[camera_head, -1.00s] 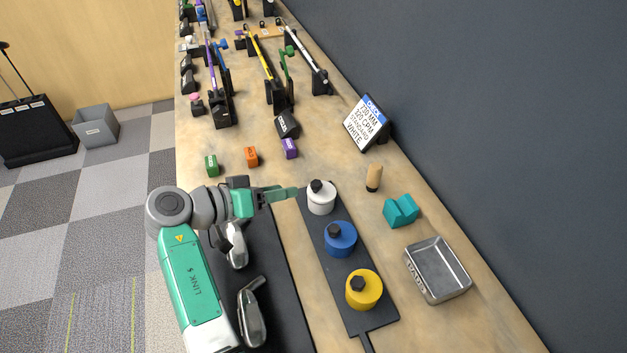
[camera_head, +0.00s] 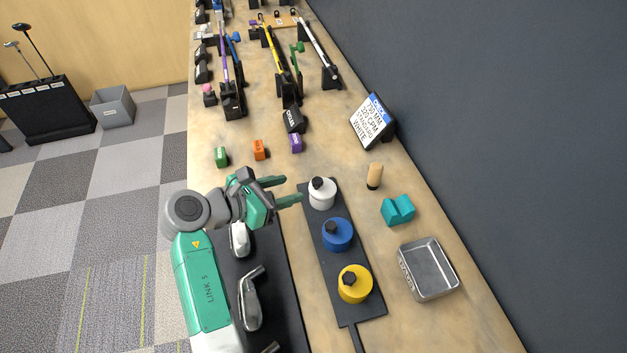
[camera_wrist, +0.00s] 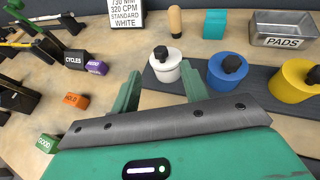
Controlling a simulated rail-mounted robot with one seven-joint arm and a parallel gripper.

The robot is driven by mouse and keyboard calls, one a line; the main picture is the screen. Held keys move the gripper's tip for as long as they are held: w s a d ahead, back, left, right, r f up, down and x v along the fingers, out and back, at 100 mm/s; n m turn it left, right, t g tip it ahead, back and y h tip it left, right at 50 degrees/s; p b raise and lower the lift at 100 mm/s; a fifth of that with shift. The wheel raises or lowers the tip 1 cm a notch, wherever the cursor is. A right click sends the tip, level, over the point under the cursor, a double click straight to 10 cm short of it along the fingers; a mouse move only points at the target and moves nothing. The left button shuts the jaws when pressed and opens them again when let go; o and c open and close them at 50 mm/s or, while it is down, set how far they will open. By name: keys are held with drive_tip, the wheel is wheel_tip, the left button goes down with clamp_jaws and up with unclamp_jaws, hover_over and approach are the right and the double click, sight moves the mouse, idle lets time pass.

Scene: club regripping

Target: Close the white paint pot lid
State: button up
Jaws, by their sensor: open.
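The white paint pot (camera_head: 321,197) stands at the far end of a dark tray (camera_head: 364,311), and its black cap (camera_head: 317,184) sits on top toward one side. I cannot tell if the lid is fully down. In the wrist view the white pot (camera_wrist: 165,70) and its black cap (camera_wrist: 161,53) show just beyond my fingers. My gripper (camera_head: 287,190) is open and empty, just left of the white pot and apart from it. Its two green fingers point toward the pot, and in the wrist view the gripper (camera_wrist: 160,88) spans the pot's near side.
A blue pot (camera_head: 338,236) and a yellow pot (camera_head: 355,285) stand on the same tray. A wooden-handled tool (camera_head: 375,176), teal block (camera_head: 398,210) and metal pads tray (camera_head: 428,269) lie to the right. Green (camera_head: 221,157), orange (camera_head: 259,150) and purple (camera_head: 296,143) blocks lie beyond my gripper.

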sight(313, 184)
drive_tip(key=b+x, duration=0.2)
drive_tip(key=x, duration=0.4)
drive_tip(key=shift+d+f, duration=0.1)
drive_tip(key=shift+w+d+f, duration=0.1)
drive_tip(key=shift+w+d, duration=0.3)
drive_tip(key=shift+d, duration=0.05)
drive_tip(key=shift+c, duration=0.5)
clamp_jaws()
drive_tip(key=shift+s+a+h+p, duration=0.1)
drive_tip(key=shift+h+p, duration=0.2)
drive_tip(key=shift+p, duration=0.6)
drive_tip(key=shift+a+f+t+h, duration=0.15)
drive_tip(key=shift+f+t+h, duration=0.15)
drive_tip(key=shift+f+t, duration=0.1)
drive_tip(key=shift+o, duration=0.5)
unclamp_jaws()
